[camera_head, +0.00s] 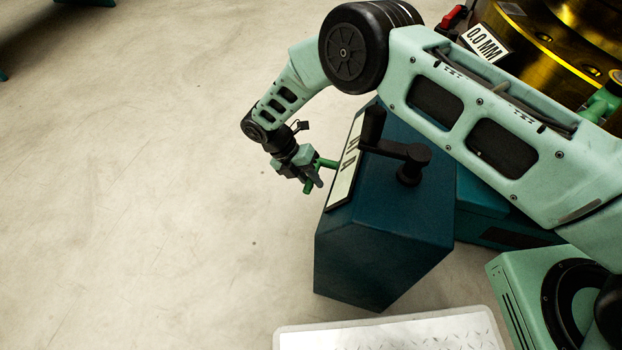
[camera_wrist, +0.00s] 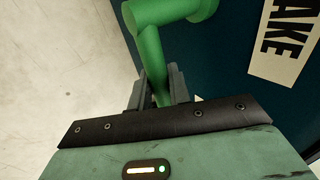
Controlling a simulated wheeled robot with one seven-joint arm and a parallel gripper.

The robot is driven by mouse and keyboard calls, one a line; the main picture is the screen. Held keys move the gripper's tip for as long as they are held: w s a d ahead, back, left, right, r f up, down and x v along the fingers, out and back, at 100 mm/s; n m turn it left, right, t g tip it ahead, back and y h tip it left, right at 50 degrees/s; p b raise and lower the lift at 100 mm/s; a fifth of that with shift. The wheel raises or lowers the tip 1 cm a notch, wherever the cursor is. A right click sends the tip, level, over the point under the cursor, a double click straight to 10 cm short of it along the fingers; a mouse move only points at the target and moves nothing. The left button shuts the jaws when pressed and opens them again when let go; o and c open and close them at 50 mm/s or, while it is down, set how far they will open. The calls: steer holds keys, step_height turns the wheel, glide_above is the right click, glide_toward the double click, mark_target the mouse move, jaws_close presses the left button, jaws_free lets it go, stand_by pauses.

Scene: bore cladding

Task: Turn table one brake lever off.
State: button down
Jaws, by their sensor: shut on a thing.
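The brake lever is a green rod. In the wrist view the green lever (camera_wrist: 152,50) bends at a right angle and runs down between my gripper's fingers. My gripper (camera_wrist: 160,88) is shut on its lower arm. In the head view my gripper (camera_head: 311,185) is at the left side of a dark blue box, with a little of the green lever (camera_head: 326,163) showing. The lever joins the blue box (camera_wrist: 232,50) beside a white label (camera_wrist: 283,40) whose visible letters read "AKE". The fingers partly hide the lever's end.
The blue box (camera_head: 380,235) carries a black crank handle (camera_head: 400,152) on top, close to my arm. A gold cylinder (camera_head: 540,50) with a "0.0 MM" label (camera_head: 485,42) stands at the back right. A light tread plate (camera_head: 400,335) lies in front. The floor at left is clear.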

steer(key=c, duration=1.4)
jaws_free()
steer(key=shift+o, duration=0.2)
steer(key=p+v, duration=0.3)
steer(key=v, duration=1.4)
steer(key=shift+r, duration=0.15)
steer(key=shift+a, duration=0.1)
